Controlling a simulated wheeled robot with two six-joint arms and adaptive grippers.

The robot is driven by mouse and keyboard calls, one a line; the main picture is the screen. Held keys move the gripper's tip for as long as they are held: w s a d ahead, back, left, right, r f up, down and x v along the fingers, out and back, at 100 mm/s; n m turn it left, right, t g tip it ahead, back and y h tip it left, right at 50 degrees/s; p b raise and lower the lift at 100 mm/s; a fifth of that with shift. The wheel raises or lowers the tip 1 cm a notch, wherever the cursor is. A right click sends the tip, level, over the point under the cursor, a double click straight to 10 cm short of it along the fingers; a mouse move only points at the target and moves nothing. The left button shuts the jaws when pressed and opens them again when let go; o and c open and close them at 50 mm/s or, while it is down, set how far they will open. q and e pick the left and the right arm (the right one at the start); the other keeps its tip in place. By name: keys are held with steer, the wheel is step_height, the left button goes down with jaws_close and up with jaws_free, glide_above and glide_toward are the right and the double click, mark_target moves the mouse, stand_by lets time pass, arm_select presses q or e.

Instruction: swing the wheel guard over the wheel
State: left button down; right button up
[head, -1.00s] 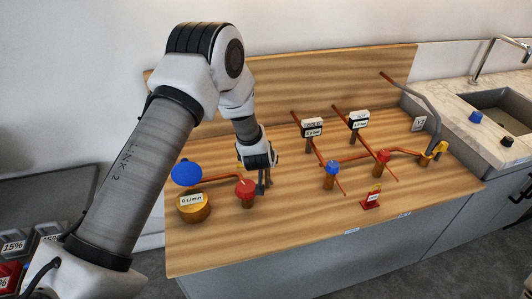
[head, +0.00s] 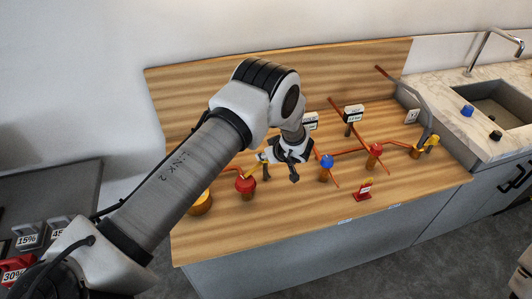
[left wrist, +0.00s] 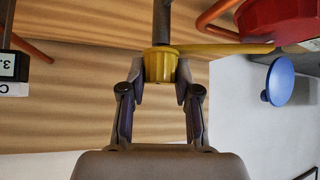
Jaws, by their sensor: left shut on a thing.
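My left gripper (head: 292,175) is low over the wooden board, between a red wheel (head: 245,184) and a blue wheel (head: 327,160). In the left wrist view its fingers (left wrist: 160,84) are shut around a yellow knob (left wrist: 160,66). A yellow bar (left wrist: 225,48) runs from the knob toward the red wheel (left wrist: 278,18). I cannot tell for sure whether this yellow piece is the wheel guard. A blue disc (left wrist: 281,81) shows in the left wrist view. My right gripper is out of view.
A second red wheel (head: 374,150) sits on the copper pipe at right. A small red tag stand (head: 363,189) is near the front edge. A brass meter (head: 201,204) is partly hidden by my left arm. A sink (head: 499,98) is at far right.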

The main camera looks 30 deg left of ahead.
arm_select(q)
steer(key=shift+w+a+r+n, duration=0.1)
steer(key=shift+n, duration=0.2)
steer(key=c, duration=1.1)
jaws_free()
steer(key=o, duration=0.3)
steer(key=shift+a, duration=0.15)
steer(key=v, duration=1.1)
steer(key=shift+d+r, duration=0.2)
steer(key=shift+d, duration=0.25)
steer(key=shift+w, duration=0.1)
